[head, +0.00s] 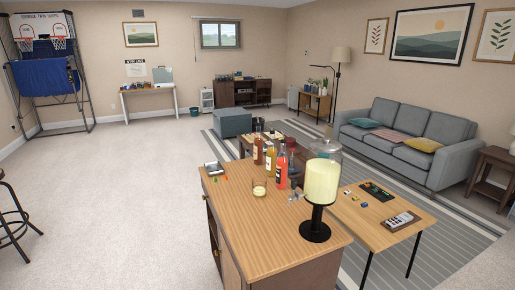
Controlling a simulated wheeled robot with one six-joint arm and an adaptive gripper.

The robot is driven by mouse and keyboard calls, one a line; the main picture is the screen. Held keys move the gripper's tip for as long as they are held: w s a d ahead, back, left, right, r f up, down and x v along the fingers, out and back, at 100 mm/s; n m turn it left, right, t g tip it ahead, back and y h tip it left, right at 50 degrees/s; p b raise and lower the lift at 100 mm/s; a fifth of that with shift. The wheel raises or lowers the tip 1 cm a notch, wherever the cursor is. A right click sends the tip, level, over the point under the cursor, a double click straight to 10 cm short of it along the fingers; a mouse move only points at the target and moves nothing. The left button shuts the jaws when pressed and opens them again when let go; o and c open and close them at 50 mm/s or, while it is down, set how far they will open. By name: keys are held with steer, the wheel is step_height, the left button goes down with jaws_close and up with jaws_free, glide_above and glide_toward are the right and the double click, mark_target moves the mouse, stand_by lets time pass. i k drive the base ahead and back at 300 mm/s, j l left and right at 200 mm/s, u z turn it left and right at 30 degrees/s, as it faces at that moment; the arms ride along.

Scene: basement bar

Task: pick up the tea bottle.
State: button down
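Several bottles stand upright in a row on the wooden cabinet top (240,225). One is a dark amber bottle (257,152), one is an amber-orange bottle (270,158), and the nearest is a red-orange bottle (281,170). The labels are too small to read, so I cannot tell which is the tea bottle. My gripper does not show in the head view.
A small table (375,232) holds a remote. Open carpet (130,200) lies left.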

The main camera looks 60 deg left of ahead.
mark_target(259, 140)
steer(key=u, duration=1.7)
